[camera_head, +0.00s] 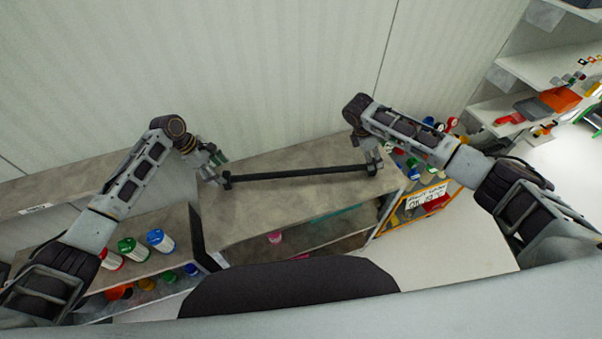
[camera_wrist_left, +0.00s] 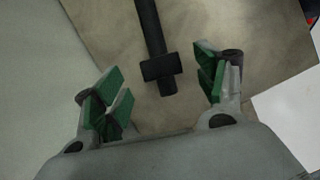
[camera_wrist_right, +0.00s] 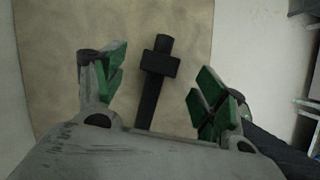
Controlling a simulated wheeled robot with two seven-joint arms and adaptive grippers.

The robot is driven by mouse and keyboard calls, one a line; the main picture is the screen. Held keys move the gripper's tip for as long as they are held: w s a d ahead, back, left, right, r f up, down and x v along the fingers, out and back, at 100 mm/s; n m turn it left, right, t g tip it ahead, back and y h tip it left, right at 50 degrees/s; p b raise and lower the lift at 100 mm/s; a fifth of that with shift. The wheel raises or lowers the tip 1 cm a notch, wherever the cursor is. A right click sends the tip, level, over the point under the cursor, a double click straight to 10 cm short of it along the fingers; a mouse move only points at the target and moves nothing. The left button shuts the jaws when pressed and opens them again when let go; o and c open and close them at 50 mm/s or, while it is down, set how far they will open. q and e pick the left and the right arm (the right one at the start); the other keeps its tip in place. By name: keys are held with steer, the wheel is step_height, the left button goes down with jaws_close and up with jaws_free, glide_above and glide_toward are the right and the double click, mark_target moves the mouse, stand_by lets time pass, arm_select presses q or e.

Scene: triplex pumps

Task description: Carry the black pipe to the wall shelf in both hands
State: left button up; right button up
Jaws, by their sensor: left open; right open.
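The black pipe (camera_head: 300,173) lies lengthwise on a grey-brown shelf top (camera_head: 235,211), with a wider collar near each end. My left gripper (camera_head: 217,172) is open at the pipe's left end. In the left wrist view the pipe end (camera_wrist_left: 160,70) points between the open green-padded fingers (camera_wrist_left: 158,88), with nothing gripped. My right gripper (camera_head: 376,160) is open at the pipe's right end. In the right wrist view the pipe end (camera_wrist_right: 158,64) lies between its open fingers (camera_wrist_right: 155,85). I cannot tell whether any finger touches the pipe.
A pale panelled wall (camera_head: 200,70) rises behind the shelf top. A lower shelf with blue (camera_head: 160,240), green (camera_head: 132,249) and red jars is at left. Shelves (camera_head: 555,62) with orange and red items stand at far right. A yellow-framed case (camera_head: 415,208) is right of the pipe.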

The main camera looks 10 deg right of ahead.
mark_target(226, 176)
arm_select(q)
steer(key=shift+x, duration=3.05)
arm_select(e)
steer(key=shift+x, duration=3.05)
arm_select(q)
jaws_close()
arm_select(e)
jaws_close()
